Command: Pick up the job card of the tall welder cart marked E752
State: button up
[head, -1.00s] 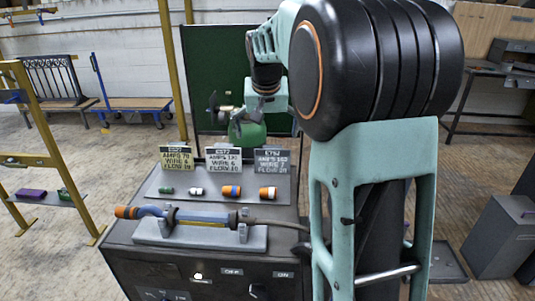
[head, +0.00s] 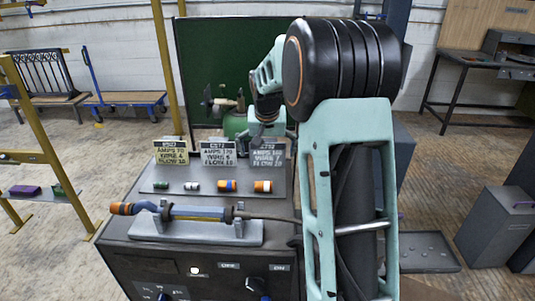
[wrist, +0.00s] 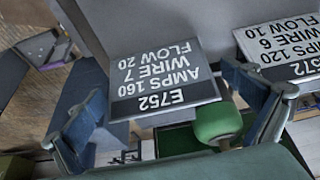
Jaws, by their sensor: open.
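My gripper (wrist: 178,120) is open, with a finger on each side of the E752 card and nothing held. Whether the fingers reach past the card's edge is unclear. In the head view my gripper (head: 268,133) is just above and behind this card. The welder cart (head: 120,228) is dark with a grey top.
The middle card (head: 218,153), ending in 572 in the wrist view (wrist: 283,50), stands close beside E752. Several small coloured nozzles (head: 227,186) and a torch (head: 190,212) lie in front. A green cylinder (head: 235,125) stands behind. A yellow frame (head: 45,150) is at left.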

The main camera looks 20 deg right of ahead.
jog(key=shift+w+d+f, duration=0.1)
jog(key=shift+w+f, duration=0.1)
jog(key=shift+f, duration=0.25)
jog(key=c, duration=1.3)
jog(key=shift+o, duration=0.2)
